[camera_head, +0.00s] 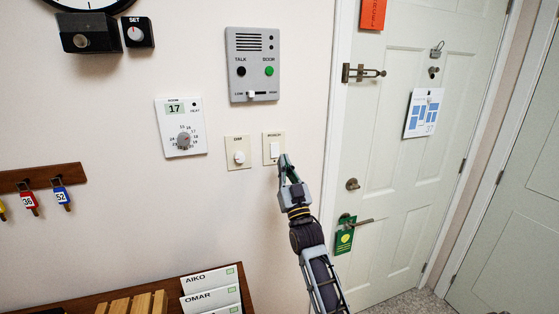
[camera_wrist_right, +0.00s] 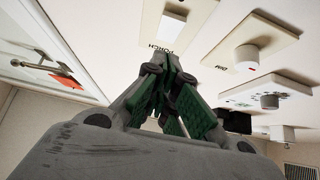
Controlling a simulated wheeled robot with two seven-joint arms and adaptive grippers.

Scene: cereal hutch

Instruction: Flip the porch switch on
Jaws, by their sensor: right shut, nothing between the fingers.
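The porch switch (camera_head: 274,149) is a white rocker on a cream wall plate, left of the door frame. In the right wrist view the rocker (camera_wrist_right: 170,30) shows near the top, its plate label reading PORCH upside down. Whether the rocker is on or off is too small to tell. My right gripper (camera_head: 284,162) is shut and empty, its fingertips just below and right of the plate in the head view. The green-padded fingers also show in the right wrist view (camera_wrist_right: 162,75), close to the plate's labelled edge. I cannot tell whether they touch it. My left gripper is not in view.
A dimmer knob (camera_head: 239,157) sits just left of the switch. A thermostat (camera_head: 182,132) and an intercom panel (camera_head: 253,64) are on the same wall. The door (camera_head: 400,165) with its handle stands at right. A name-card rack (camera_head: 208,290) is below.

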